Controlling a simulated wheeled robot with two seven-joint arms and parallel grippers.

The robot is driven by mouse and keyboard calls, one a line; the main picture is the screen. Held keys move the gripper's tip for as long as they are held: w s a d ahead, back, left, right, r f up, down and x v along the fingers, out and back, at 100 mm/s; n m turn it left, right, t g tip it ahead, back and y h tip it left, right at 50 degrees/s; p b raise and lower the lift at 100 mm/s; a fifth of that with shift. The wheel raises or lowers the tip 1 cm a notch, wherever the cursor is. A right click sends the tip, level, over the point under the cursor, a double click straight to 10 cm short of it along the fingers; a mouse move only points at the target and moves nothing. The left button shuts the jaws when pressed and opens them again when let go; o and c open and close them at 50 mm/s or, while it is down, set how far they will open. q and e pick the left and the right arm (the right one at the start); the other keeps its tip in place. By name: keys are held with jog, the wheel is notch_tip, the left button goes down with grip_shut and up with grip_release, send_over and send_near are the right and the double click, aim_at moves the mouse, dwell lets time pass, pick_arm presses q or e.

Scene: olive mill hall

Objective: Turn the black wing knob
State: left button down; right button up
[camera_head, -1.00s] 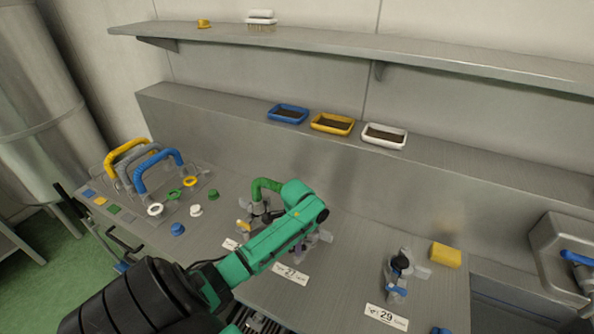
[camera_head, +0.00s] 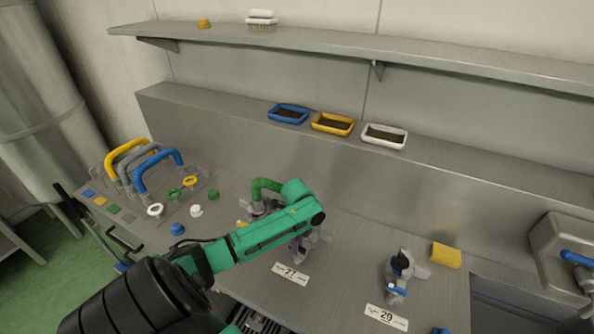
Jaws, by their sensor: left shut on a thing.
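My left arm (camera_head: 255,240) reaches in from the lower left over the grey fitting (camera_head: 316,241) behind label 27 (camera_head: 290,273). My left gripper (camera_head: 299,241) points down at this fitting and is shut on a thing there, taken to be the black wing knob. The arm hides most of the jaws and the knob, so the knob's angle cannot be seen. Another grey fitting with a black part (camera_head: 401,262) and a blue lever (camera_head: 396,290) stands behind label 29 (camera_head: 386,317). My right gripper is not in view.
A green hose elbow (camera_head: 264,186) stands just behind my arm. A yellow sponge (camera_head: 446,255) lies at right by the sink (camera_head: 551,242). Blue, yellow and white trays (camera_head: 384,136) sit on the ledge. Coloured handles (camera_head: 157,167) and small caps are at left.

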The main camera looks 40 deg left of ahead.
pick_arm(q)
jog(key=shift+w+a+r, duration=0.1)
jog(key=shift+w+r, duration=0.05)
jog(key=shift+r, duration=0.05)
jog(key=c, duration=0.9)
grip_release()
jog(key=shift+f, duration=0.1)
notch_tip(320, 180, up, 15)
jog(key=shift+f+b, duration=0.2)
jog(key=shift+b, duration=0.9)
